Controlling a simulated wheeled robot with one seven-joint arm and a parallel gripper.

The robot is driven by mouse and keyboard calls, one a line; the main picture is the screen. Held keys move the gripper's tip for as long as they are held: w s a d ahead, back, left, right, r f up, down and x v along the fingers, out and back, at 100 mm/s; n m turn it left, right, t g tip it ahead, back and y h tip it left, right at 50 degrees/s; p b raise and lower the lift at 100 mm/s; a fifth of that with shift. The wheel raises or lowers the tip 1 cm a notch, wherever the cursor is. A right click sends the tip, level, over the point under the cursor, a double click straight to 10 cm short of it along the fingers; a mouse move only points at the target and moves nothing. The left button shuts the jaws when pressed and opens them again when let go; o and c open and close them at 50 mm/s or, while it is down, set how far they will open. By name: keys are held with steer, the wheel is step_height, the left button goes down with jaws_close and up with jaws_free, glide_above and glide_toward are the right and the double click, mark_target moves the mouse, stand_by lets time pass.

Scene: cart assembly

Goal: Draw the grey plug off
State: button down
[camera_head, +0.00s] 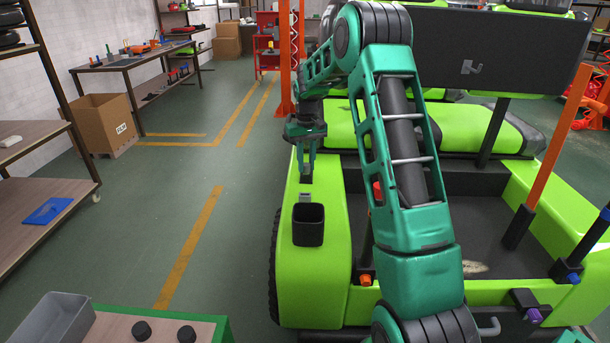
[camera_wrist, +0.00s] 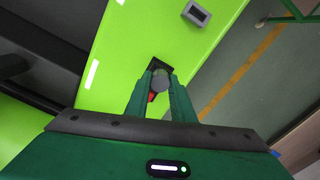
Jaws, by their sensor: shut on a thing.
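The grey plug (camera_wrist: 160,82) shows in the wrist view as a rounded grey end between my fingertips. A dark square seat (camera_wrist: 158,66) shows around and behind it on the green cart body. My gripper (camera_wrist: 161,92) is shut on the plug, one finger on each side. A small red patch shows just below the plug. In the head view my gripper (camera_head: 306,172) points down at the cart's left green side panel (camera_head: 320,270); the plug cannot be made out there. Whether the plug is still seated or slightly raised cannot be told.
A grey block with a dark opening (camera_wrist: 197,13) sits on the same panel, near a black open cup (camera_head: 308,225). The dark cart bed and an orange post (camera_head: 559,130) lie right. Open floor is left. A grey tray (camera_head: 55,322) stands front left.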

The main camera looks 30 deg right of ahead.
mark_target(306, 164)
steer(key=shift+r, duration=2.55)
